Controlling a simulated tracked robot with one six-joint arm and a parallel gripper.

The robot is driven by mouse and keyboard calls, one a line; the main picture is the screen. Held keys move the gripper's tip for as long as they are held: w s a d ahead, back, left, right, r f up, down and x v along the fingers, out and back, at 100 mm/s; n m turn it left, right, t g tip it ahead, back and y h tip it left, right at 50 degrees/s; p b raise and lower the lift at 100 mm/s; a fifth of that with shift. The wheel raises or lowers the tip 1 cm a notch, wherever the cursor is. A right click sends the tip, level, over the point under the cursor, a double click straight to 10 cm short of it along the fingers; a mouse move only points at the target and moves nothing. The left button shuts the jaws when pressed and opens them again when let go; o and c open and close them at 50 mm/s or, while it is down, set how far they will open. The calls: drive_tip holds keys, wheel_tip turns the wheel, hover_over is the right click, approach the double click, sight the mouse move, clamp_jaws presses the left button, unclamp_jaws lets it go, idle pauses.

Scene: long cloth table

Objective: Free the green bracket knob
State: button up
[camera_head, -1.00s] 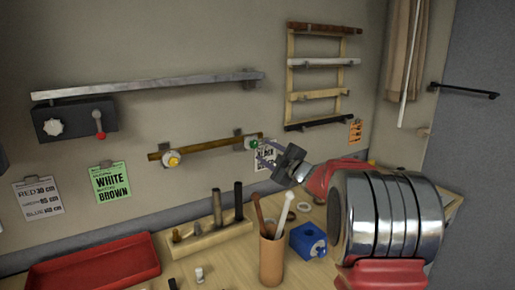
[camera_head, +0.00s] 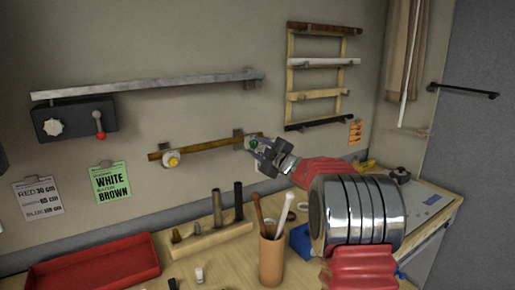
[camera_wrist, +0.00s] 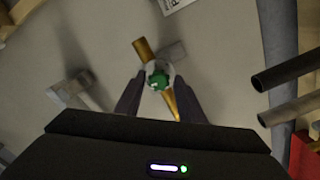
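The green knob (camera_wrist: 159,80) sits on a pale round collar on the right bracket of a brown rod (camera_head: 208,147) on the wall. In the head view the knob (camera_head: 254,143) is partly hidden by my gripper (camera_head: 257,147). In the wrist view my gripper's two dark fingers stand open, one on each side of the knob. A narrow gap seems to show on both sides, and I cannot tell if a finger touches it. A yellow knob (camera_head: 172,159) is on the rod's left bracket.
Above hangs a grey bar (camera_head: 150,85) with a dark box (camera_head: 72,121) bearing a white knob and red lever. On the table are a red tray (camera_head: 95,264), a cup of rods (camera_head: 271,259), a wooden peg holder (camera_head: 205,236) and a blue block (camera_head: 299,241).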

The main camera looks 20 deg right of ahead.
drive_tip(key=c, duration=0.9)
drive_tip(key=shift+o, duration=0.2)
drive_tip(key=shift+m, duration=0.6)
drive_tip(key=shift+f, duration=0.1)
drive_tip(key=o, duration=1.1)
drive_tip(key=shift+c, duration=0.2)
drive_tip(key=shift+s, duration=0.1)
drive_tip(key=s+d, duration=0.1)
drive_tip(key=s, duration=0.6)
drive_tip(key=shift+d, duration=0.25)
drive_tip(key=shift+s, duration=0.1)
